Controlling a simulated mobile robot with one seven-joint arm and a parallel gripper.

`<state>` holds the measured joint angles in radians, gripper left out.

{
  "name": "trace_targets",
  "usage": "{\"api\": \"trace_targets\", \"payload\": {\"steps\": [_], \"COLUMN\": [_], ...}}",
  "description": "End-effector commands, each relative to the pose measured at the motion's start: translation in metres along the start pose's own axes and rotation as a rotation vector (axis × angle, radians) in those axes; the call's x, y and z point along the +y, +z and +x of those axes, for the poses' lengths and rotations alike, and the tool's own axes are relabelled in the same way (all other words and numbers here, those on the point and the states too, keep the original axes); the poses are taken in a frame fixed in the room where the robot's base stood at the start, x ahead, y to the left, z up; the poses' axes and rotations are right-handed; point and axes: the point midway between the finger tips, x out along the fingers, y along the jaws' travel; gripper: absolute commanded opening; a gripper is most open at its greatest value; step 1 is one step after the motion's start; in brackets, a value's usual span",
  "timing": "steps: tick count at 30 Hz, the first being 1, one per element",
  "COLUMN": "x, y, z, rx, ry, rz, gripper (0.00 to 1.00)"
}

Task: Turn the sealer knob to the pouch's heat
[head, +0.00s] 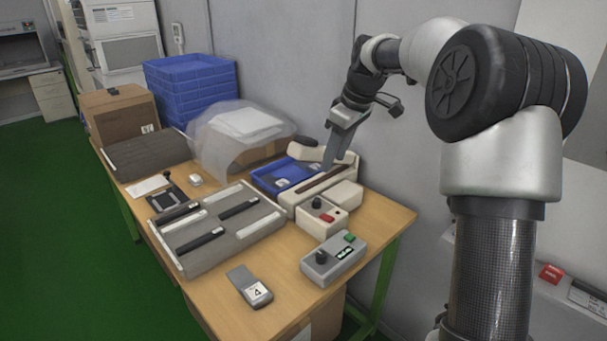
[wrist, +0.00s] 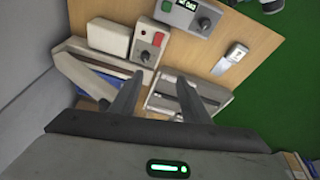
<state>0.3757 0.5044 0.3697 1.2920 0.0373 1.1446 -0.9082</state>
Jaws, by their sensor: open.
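The cream heat sealer (head: 318,186) with its long bar stands at the right rear of the table; it also shows in the wrist view (wrist: 85,75). At its front is a cream control box (head: 322,222) with a black knob (head: 316,203) and a red button; the knob also shows in the wrist view (wrist: 145,57). A grey pouch (head: 248,284) with a white label, seemingly reading 4, lies flat near the front edge; it also shows in the wrist view (wrist: 230,58). My gripper (head: 332,163) is open and empty above the sealer, apart from the knob.
A grey slotted rack (head: 205,250), a blue tray (head: 265,180) and a clear bag (head: 215,140) crowd the table. Bare wood surrounds the pouch.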

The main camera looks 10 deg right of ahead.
Motion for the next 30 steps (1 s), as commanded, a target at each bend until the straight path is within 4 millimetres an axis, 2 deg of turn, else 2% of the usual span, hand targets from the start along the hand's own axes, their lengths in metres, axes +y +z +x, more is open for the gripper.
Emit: {"api": "trace_targets", "payload": {"steps": [1, 3, 6, 9, 14, 17, 30], "x": [0.019, 0.036, 0.052, 0.06, 0.06, 0.059, 0.05], "y": [-0.002, -0.003, -0.002, -0.001, -0.001, -0.002, -0.01], "z": [0.008, 0.019, 0.03, 0.036, 0.05, 0.068, 0.162], "rx": [0.02, 0.045, 0.073, 0.087, 0.089, 0.087, 0.087], "ry": [-0.026, -0.05, -0.069, -0.078, -0.081, -0.082, -0.081], "rz": [-0.015, -0.042, -0.068, -0.081, -0.085, -0.085, -0.084], "gripper": [0.42, 0.42, 0.42, 0.42, 0.42, 0.42, 0.42]}}
